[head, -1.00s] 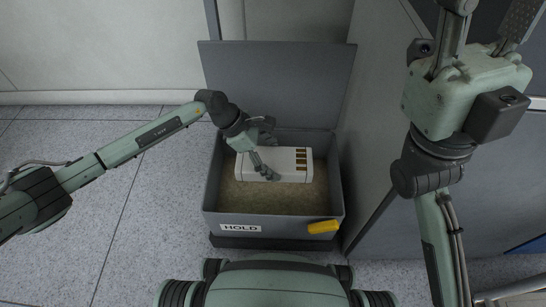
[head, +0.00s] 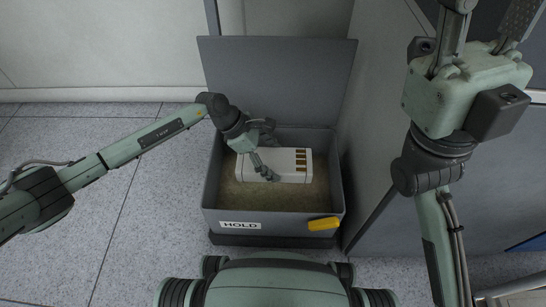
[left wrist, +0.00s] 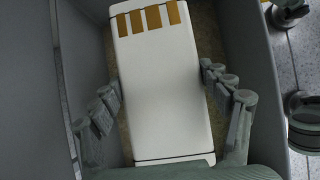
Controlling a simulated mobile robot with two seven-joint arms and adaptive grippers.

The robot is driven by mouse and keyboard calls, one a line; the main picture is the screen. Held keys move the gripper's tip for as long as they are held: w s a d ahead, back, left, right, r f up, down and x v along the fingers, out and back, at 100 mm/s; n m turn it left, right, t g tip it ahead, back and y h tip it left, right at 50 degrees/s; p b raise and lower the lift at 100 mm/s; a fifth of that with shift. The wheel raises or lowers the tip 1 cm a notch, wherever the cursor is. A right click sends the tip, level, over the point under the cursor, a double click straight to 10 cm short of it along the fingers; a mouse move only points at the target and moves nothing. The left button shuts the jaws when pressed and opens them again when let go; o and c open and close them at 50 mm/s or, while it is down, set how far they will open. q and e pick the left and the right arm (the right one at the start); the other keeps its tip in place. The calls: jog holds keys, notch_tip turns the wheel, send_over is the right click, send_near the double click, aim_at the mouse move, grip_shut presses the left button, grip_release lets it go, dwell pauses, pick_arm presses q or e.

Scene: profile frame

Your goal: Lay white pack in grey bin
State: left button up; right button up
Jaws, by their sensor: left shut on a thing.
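The white pack (head: 288,163) is a flat white box with several gold strips at one end. It is inside the grey bin (head: 214,185), over the brownish bin floor; I cannot tell whether it touches the floor. My left gripper (head: 266,150) reaches down into the bin from the left and is shut on the pack. In the left wrist view its fingers (left wrist: 160,82) lie along both long sides of the pack (left wrist: 165,95), and the bin wall (left wrist: 30,80) is at left. My right gripper (head: 470,70) is raised at the right, pointing up, its fingertips cut off.
The bin's lid (head: 278,75) stands open at the back. The front has a HOLD label (head: 240,225) and a yellow latch (head: 323,224). A grey panel (head: 385,110) stands close to the bin's right. Speckled floor (head: 110,220) is free at the left.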

pick_arm(q)
jog(key=shift+f, duration=5.5)
dwell(0.4)
jog(key=o, duration=1.7)
notch_tip(320, 180, up, 12)
notch_tip(320, 180, up, 3)
jog(key=shift+f+p, duration=0.15)
jog(key=shift+p, duration=1.35)
jog(key=shift+r, duration=0.35)
